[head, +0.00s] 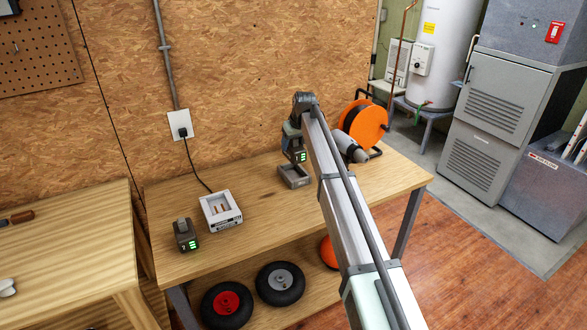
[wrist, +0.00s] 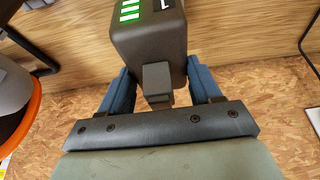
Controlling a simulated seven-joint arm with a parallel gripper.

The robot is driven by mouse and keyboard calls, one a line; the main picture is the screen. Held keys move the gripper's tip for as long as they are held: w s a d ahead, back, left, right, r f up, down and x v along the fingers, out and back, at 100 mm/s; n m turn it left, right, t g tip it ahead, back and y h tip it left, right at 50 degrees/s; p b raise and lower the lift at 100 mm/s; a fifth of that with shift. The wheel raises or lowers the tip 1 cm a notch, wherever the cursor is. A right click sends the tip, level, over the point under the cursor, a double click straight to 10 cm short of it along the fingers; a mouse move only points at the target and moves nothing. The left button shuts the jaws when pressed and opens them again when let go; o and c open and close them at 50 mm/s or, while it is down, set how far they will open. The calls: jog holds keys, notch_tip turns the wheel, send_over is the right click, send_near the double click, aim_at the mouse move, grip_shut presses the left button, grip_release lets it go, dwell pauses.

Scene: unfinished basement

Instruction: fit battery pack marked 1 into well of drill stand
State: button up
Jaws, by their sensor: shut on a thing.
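My gripper (head: 292,136) is shut on a dark grey battery pack (head: 299,155) with green lights. In the wrist view the blue fingers of my gripper (wrist: 160,85) stand on either side of the battery pack (wrist: 150,40), and part of a white mark, seemingly a 1, shows at its top edge. The pack is upright just over a small grey open-topped stand (head: 293,182) on the workbench. I cannot tell whether the pack's bottom is inside the well or just above it. The well's inside is mostly hidden.
A second battery pack (head: 186,236) stands at the bench's left, beside a white charger (head: 221,212) plugged into the wall. A grey rounded tool (head: 351,150) and an orange cable reel (head: 364,124) are right of my arm. The bench is clear between charger and stand.

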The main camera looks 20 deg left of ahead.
aim_at(297, 148)
jog(key=shift+f, duration=4.25)
jog(key=shift+f, duration=0.1)
jog(key=o, duration=1.6)
jog(key=shift+f, duration=0.1)
jog(key=shift+c, duration=0.2)
jog(key=v, duration=1.2)
